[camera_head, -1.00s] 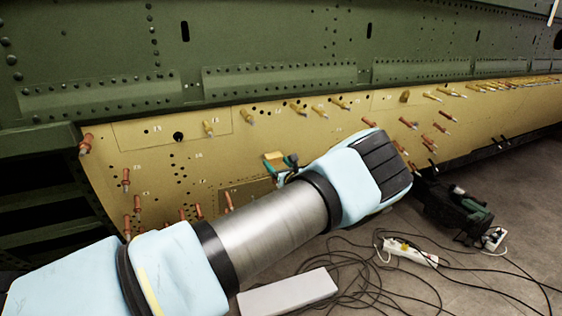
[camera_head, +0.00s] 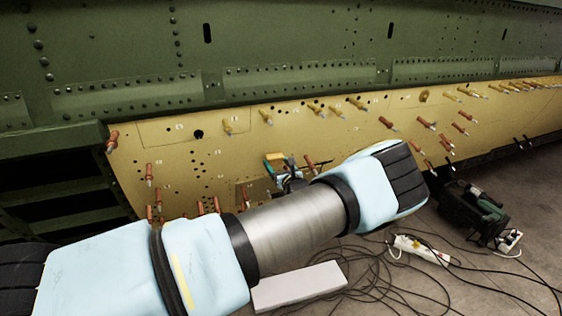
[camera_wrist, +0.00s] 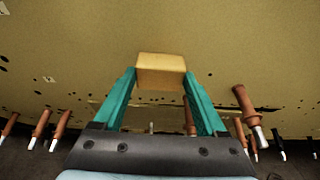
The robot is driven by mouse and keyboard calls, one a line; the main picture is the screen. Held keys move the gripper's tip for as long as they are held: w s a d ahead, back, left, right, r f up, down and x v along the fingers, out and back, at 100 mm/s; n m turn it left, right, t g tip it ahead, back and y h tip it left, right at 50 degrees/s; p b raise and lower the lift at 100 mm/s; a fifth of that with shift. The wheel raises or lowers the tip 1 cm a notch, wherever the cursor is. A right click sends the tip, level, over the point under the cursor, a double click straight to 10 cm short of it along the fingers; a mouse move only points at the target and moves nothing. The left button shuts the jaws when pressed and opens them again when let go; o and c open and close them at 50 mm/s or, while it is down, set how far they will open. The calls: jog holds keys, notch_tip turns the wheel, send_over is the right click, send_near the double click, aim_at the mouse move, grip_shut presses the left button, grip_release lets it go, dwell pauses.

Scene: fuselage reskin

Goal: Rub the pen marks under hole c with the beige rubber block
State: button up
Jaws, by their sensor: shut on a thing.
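My gripper (camera_wrist: 160,80) is shut on the beige rubber block (camera_wrist: 161,66), held between its two green fingertips in the wrist view. In the head view the block (camera_head: 276,162) shows small in front of the yellow skin panel (camera_head: 330,125), partly covered by my gripper. The wrist view shows the panel (camera_wrist: 230,40) filling the space ahead of the block. I cannot tell whether the block touches it. Small labels by the holes are too small to read, so hole c and the pen marks cannot be made out.
Several copper-coloured pins (camera_head: 386,122) stick out of the panel; one (camera_wrist: 243,103) stands just right of my gripper in the wrist view. A dark power tool (camera_head: 470,210), a white power strip (camera_head: 420,249), loose cables and a white box (camera_head: 298,286) lie on the floor.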

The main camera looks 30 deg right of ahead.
jog(key=shift+d+r+p, duration=0.1)
jog(key=shift+r+p, duration=0.3)
jog(key=shift+r, duration=0.2)
jog(key=shift+s+d+f+b, duration=0.1)
jog(key=shift+s+d+b, duration=0.05)
jog(key=shift+d+b, duration=0.65)
jog(key=shift+s+d+f+b, duration=0.15)
jog(key=shift+d+b, duration=0.35)
jog(key=shift+d, duration=0.45)
jog(key=shift+s+d+r+b, duration=0.1)
jog(key=shift+s+d+b, duration=0.05)
jog(key=shift+d+b, duration=0.65)
jog(key=shift+d, duration=0.7)
jog(key=shift+s+d+b, duration=0.2)
jog(key=shift+d+b, duration=0.9)
jog(key=shift+s+d+b, duration=0.1)
jog(key=shift+d+b, duration=0.25)
jog(key=shift+d, duration=0.2)
